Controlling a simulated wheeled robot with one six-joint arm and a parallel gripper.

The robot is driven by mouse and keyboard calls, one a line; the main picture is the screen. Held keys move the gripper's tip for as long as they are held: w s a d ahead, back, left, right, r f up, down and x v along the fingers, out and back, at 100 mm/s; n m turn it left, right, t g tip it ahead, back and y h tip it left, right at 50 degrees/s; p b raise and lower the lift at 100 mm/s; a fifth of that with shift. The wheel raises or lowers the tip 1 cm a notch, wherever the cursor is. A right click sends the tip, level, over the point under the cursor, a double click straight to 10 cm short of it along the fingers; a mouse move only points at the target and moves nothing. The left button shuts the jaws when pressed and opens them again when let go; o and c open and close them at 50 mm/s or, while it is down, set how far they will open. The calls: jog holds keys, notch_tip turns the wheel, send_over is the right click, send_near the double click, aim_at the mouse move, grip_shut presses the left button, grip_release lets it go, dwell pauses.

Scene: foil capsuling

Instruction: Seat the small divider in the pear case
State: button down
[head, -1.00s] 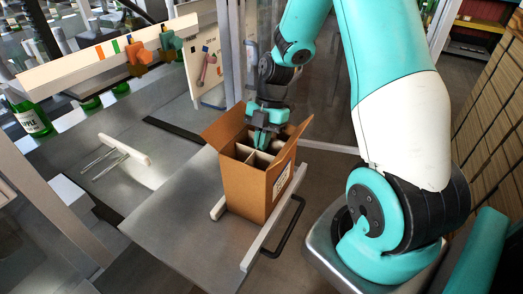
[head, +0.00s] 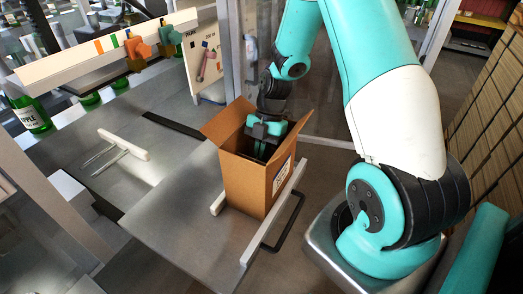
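The pear case is an open brown cardboard box (head: 246,184) with its flaps raised and a white label on its right face. It stands upright on the grey table. My gripper (head: 262,149) points down into the mouth of the case, with its fingertips below or at the rim. Its body and the case walls hide the fingertips, so I cannot tell whether it is open or shut. The small divider is not clearly visible; the inside of the case looks dark around my gripper.
Two white rails flank the case; the right one (head: 268,219) carries a black handle. A white-handled tool with thin prongs (head: 124,145) lies on the metal surface to the left. Green bottles (head: 30,112) stand at the far left. The table front (head: 180,222) is clear.

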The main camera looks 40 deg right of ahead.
jog(key=c, duration=1.4)
grip_release()
jog(key=shift+s+f, duration=0.1)
jog(key=shift+o, duration=0.2)
jog(key=shift+r, duration=0.2)
jog(key=b+v, duration=0.2)
jog(key=v, duration=1.1)
jog(key=s+a+r+m, duration=0.4)
jog(key=s+a+m, duration=0.3)
jog(key=a, duration=0.6)
jog(key=s+a+r+m+t, duration=0.1)
jog(key=s+a+r+m, duration=0.3)
jog(key=s+a+m, duration=0.4)
jog(key=s+a, duration=0.3)
jog(key=a, duration=0.1)
jog(key=shift+a+t, duration=0.3)
jog(key=shift+a, duration=0.1)
jog(key=shift+r, duration=0.15)
